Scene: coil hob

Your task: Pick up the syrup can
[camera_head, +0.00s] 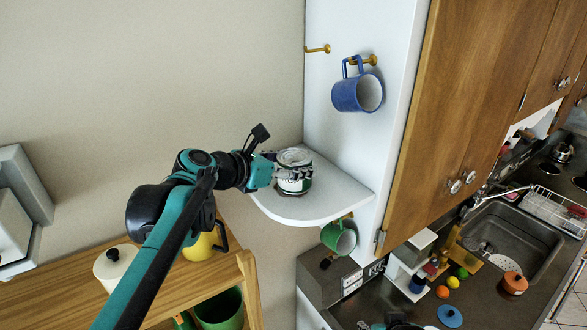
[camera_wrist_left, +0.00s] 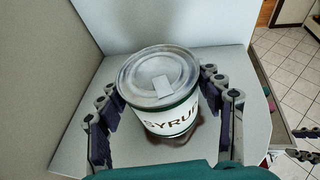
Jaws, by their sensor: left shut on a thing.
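The syrup can (camera_head: 295,172) is on the white corner shelf (camera_head: 330,200) in the head view. It has a grey metal lid and a white label with a dark green band. In the left wrist view the syrup can (camera_wrist_left: 168,92) stands upright with "SYRUP" on its front. My left gripper (camera_head: 280,174) reaches it from the left in the head view. In the left wrist view its fingers (camera_wrist_left: 168,106) flank the can on both sides and are shut on it. Whether the can's base touches the shelf is hard to tell.
A blue mug (camera_head: 352,94) hangs on a brass hook above the shelf, and a green mug (camera_head: 336,238) hangs below it. A white cabinet side panel (camera_head: 372,140) stands right behind the shelf. A wooden shelf unit (camera_head: 75,300) with a yellow jug (camera_head: 200,245) is at lower left.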

